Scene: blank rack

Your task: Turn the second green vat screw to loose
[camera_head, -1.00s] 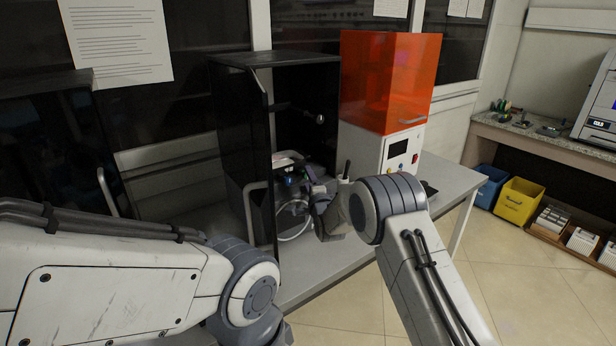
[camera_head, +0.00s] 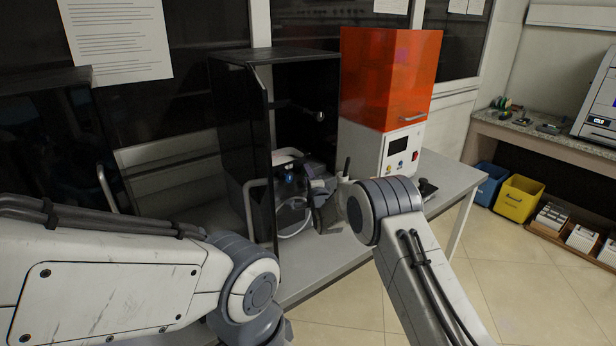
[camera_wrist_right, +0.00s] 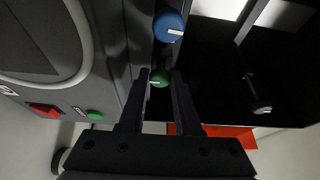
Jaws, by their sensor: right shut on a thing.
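The green vat screw (camera_wrist_right: 159,78) shows in the right wrist view as a round knob with a pale line on its face. My right gripper (camera_wrist_right: 160,88) is shut on it, with one dark finger on each side. A blue knob (camera_wrist_right: 169,25) with a pale mark sits beyond the green one. In the head view my right gripper (camera_head: 304,184) reaches into the open black printer (camera_head: 230,130), where a blue knob (camera_head: 289,178) shows; the green screw cannot be made out there. My left arm comes in from the left, but its gripper is out of view.
The printer's wall and hinged door stand close around my right wrist. An orange-hooded machine (camera_head: 385,85) stands right of it on the grey table (camera_head: 450,180). Red (camera_wrist_right: 44,110) and green (camera_wrist_right: 94,115) buttons show on the printer's front. Blue and yellow bins (camera_head: 518,200) are far right.

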